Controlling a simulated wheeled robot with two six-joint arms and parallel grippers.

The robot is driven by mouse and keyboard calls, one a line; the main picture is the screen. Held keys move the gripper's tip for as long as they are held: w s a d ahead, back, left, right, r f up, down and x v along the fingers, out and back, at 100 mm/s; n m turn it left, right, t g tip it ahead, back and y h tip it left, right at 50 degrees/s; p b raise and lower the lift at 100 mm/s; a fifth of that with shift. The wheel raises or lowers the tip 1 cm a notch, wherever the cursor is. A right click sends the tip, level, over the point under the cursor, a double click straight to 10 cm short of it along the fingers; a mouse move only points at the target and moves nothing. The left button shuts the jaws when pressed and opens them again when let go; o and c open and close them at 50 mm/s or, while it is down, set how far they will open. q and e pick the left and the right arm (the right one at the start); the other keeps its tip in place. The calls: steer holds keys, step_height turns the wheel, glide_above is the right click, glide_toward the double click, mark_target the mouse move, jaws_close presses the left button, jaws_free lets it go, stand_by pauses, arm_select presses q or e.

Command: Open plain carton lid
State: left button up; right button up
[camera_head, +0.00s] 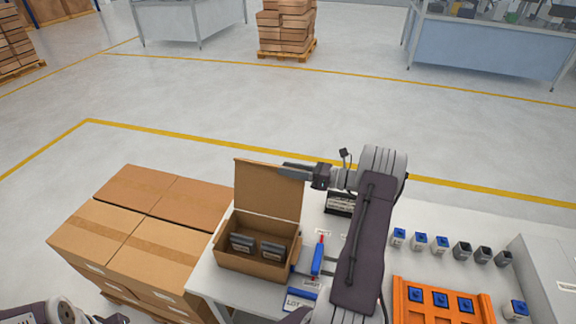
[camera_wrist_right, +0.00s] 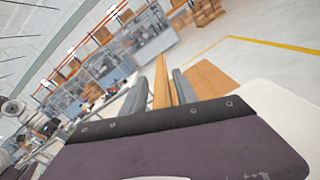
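The plain carton (camera_head: 250,262) is an open-topped brown box on the white table, with two dark packaged items (camera_head: 257,246) inside. Its lid (camera_head: 268,190) stands up at the back edge, roughly vertical. My right gripper (camera_head: 297,170) is at the lid's upper right edge. In the right wrist view, the lid (camera_wrist_right: 161,82) shows as a narrow brown strip between the two grey fingers (camera_wrist_right: 161,90), which appear closed on it. My left gripper (camera_head: 112,319) barely shows at the bottom left edge; its fingers cannot be made out.
Stacked closed cartons (camera_head: 150,245) stand left of the table. A blue-and-red tool (camera_head: 318,257) lies right of the carton. An orange tray (camera_head: 440,300) and several small blue-topped and dark pieces (camera_head: 441,245) are farther right. Open floor lies behind the table.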

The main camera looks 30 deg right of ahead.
steer(key=shift+a, duration=0.1)
steer(key=shift+w, duration=0.1)
jaws_close()
stand_by(1.3)
